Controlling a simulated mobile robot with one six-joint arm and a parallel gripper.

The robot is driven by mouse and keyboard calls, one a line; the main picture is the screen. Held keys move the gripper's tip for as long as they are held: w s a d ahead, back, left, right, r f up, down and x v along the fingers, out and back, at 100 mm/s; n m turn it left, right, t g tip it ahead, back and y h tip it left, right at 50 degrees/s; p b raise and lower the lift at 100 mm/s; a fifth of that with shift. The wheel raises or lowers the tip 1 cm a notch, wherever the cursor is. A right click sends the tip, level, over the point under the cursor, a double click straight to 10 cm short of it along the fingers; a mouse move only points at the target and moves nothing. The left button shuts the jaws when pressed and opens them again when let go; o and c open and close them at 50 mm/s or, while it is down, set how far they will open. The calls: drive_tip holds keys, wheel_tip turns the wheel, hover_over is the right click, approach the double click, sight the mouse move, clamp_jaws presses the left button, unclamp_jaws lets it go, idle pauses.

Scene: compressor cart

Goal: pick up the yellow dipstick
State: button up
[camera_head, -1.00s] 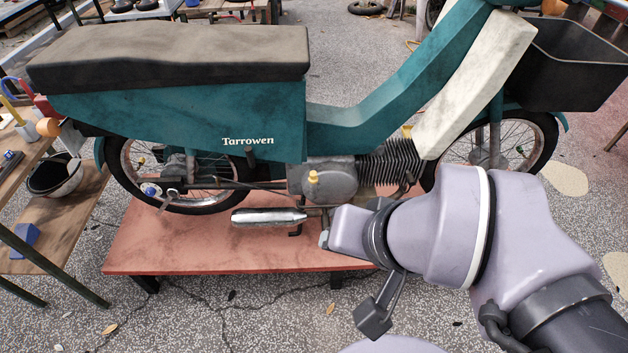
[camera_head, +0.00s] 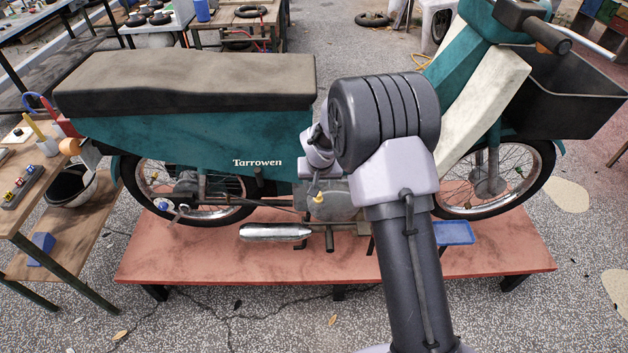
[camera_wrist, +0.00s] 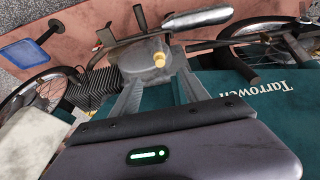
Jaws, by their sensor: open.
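The yellow dipstick (camera_head: 319,197) shows as a small yellow knob on the side of the grey engine (camera_head: 336,203) of the teal moped. It also shows in the wrist view (camera_wrist: 159,60), just beyond and between my two fingertips. My gripper (camera_wrist: 158,84) is open and empty, with its fingers apart in front of the engine. In the head view, my gripper is partly hidden by my wrist and lies just above the knob. The knob is apart from both fingers as seen from the wrist. Any part of the dipstick inside the engine is hidden.
The teal moped (camera_head: 190,135) stands on a low red platform (camera_head: 200,263). A silver exhaust (camera_head: 276,231) lies below the engine. A blue tray (camera_head: 453,233) sits on the platform at right. A wooden bench (camera_head: 22,195) stands at left.

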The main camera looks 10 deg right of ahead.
sight(318, 199)
drive_tip(key=b+x, duration=0.2)
drive_tip(key=x, duration=0.3)
drive_tip(key=b+x, duration=0.2)
drive_tip(key=x, duration=0.4)
drive_tip(key=shift+s+f, duration=0.15)
drive_tip(key=shift+f, duration=0.15)
drive_tip(key=b+x, duration=0.3)
drive_tip(key=x, duration=0.3)
drive_tip(key=shift+r, duration=0.25)
clamp_jaws()
